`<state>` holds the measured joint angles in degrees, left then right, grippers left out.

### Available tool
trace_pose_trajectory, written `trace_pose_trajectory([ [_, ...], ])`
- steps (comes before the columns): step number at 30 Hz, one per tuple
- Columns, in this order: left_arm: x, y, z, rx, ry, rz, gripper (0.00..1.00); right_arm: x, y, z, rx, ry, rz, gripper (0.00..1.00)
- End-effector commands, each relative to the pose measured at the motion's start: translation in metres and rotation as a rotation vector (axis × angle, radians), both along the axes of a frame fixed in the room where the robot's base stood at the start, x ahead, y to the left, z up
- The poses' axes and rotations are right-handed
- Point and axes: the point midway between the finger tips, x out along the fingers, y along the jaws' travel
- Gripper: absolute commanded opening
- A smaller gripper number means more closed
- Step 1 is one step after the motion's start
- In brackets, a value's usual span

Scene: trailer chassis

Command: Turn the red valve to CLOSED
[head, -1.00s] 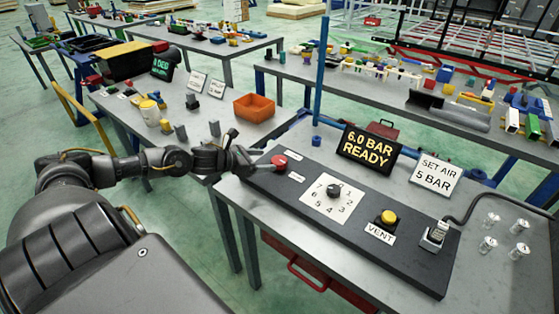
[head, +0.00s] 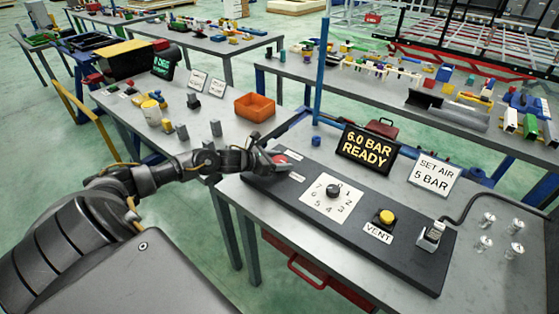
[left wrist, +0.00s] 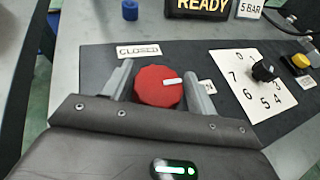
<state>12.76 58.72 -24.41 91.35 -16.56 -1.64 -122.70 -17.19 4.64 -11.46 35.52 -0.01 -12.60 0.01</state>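The red valve (left wrist: 158,86) is a round knob with a white pointer mark, on the left end of the dark panel (head: 362,232). In the left wrist view the mark points right, toward a partly hidden label (left wrist: 207,87), and away from the CLOSED label (left wrist: 138,50), up and left of the knob. My left gripper (left wrist: 158,80) is open, with one finger on each side of the valve. A narrow gap shows at the left finger; contact at the right finger is unclear. The valve also shows, partly covered, in the head view (head: 281,159). My right gripper is not in view.
On the panel are a black dial (head: 333,191) on a numbered plate, a yellow VENT button (head: 385,217) and a plugged connector (head: 432,234). Behind stand a "6.0 BAR READY" display (head: 367,151) and a "SET AIR 5 BAR" sign (head: 435,175). An orange bin (head: 255,107) sits on the neighbouring table.

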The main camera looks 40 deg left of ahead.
Motion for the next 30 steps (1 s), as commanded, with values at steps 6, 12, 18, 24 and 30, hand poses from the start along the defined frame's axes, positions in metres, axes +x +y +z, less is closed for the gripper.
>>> trace_pose_trajectory([
  [6, 0.000, 0.000, 0.000, 0.000, 0.000, 0.000, 0.29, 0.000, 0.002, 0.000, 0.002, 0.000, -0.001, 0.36],
  [12, 0.000, 0.000, 0.000, -0.001, 0.001, 0.010, 0.27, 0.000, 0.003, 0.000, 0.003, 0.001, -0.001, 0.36],
  [18, -0.001, -0.001, -0.001, -0.002, 0.001, 0.077, 0.27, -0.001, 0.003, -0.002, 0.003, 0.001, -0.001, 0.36],
  [24, -0.001, -0.002, -0.002, -0.003, 0.000, 0.218, 0.27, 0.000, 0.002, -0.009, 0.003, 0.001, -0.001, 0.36],
  [30, 0.000, -0.002, -0.005, -0.005, -0.001, 0.405, 0.27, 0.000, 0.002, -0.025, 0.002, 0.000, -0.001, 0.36],
])
